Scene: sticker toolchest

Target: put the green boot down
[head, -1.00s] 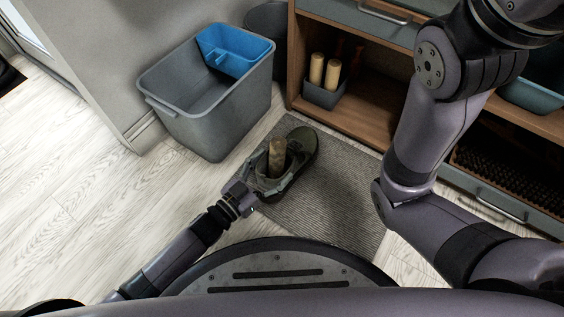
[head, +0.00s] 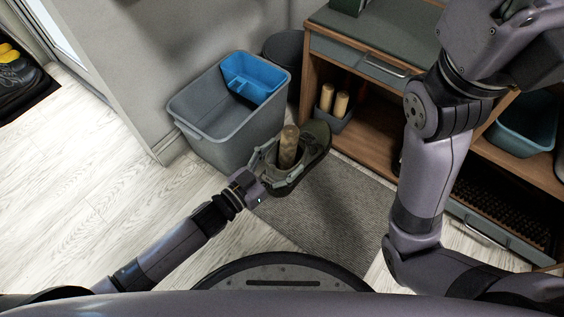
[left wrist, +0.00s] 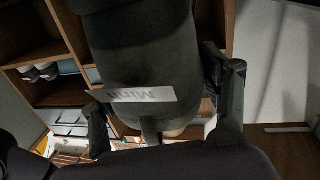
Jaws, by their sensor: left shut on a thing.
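The dark green boot (head: 315,152) is held by my left gripper (head: 262,178) at its near left side, with its toe pointing away to the right. A tan, wood-like cylinder (head: 288,147) stands up out of its opening. The boot overlaps the upper left part of the grey mat (head: 325,215) and seems to be above it; the exact gap is hard to tell. In the left wrist view the boot (left wrist: 145,60) fills the middle, with a white lettered label (left wrist: 130,97) and a finger on each side. My right gripper is out of view.
A grey bin (head: 225,150) with a blue insert (head: 252,75) stands just left of the boot. A wooden shelf unit (head: 380,142) with a small holder of two wooden handles (head: 334,104) is behind. Pale floor (head: 90,215) is free at left. My right arm crosses at right.

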